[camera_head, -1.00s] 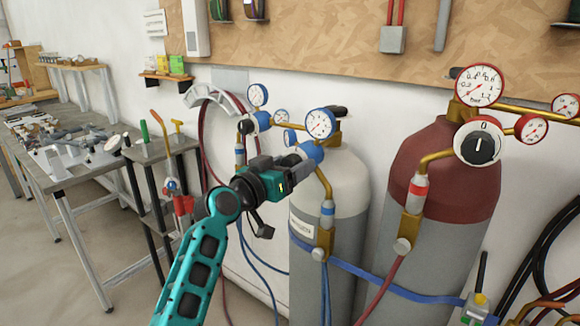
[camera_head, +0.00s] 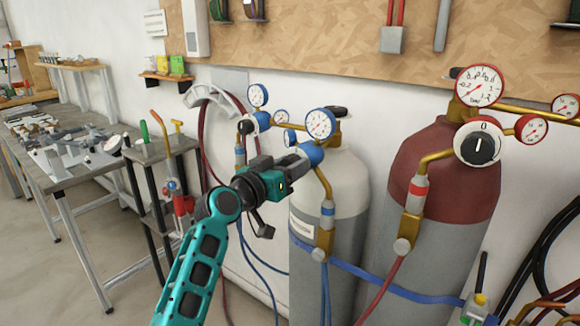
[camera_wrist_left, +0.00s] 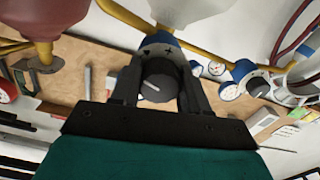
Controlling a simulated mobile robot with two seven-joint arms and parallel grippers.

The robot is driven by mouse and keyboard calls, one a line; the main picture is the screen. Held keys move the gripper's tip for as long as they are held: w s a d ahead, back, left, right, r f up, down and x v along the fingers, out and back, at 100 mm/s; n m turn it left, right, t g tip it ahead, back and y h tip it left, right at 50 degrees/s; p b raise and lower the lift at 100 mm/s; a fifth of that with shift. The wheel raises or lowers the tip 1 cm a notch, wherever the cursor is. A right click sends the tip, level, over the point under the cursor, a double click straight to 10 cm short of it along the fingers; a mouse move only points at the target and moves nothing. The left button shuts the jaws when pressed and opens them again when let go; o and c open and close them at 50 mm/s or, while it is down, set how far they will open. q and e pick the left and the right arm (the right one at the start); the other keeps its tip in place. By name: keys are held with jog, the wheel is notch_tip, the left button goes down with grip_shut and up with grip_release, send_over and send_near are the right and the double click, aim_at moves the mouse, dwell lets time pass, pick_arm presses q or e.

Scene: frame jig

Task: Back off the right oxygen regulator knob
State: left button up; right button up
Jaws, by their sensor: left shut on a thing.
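The right oxygen regulator is a blue body (camera_head: 314,153) on the white-topped grey cylinder (camera_head: 345,180), with a blue-rimmed gauge (camera_head: 320,123) above it. My left gripper (camera_head: 299,153) reaches it from the left and hides its knob in the head view. In the left wrist view the dark knob (camera_wrist_left: 158,80), with a pale pointer line, sits between the two fingers of my left gripper (camera_wrist_left: 158,88). The fingers are shut on its sides. The blue collar with a plus mark shows behind it. My right gripper is not in view.
A second blue regulator (camera_head: 262,120) is close by on the left. The maroon-topped cylinder (camera_head: 445,160) stands to the right, with a white-and-black knob (camera_head: 480,144) and red gauges. Hoses hang below. A workbench (camera_head: 60,160) stands at the left.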

pick_arm(q)
jog(key=n+p, duration=0.3)
jog(key=n, duration=0.1)
jog(key=shift+r+n, duration=0.1)
jog(key=shift+n, duration=0.2)
jog(key=n+p, duration=0.1)
jog(key=n, duration=0.1)
jog(key=shift+n, duration=1.3)
jog(key=n, duration=0.4)
jog(key=shift+d+n, duration=0.1)
jog(key=shift+n, duration=0.2)
jog(key=n, duration=0.5)
jog(key=shift+n, duration=0.3)
jog(key=o, duration=1.1)
jog(key=shift+c, duration=0.2)
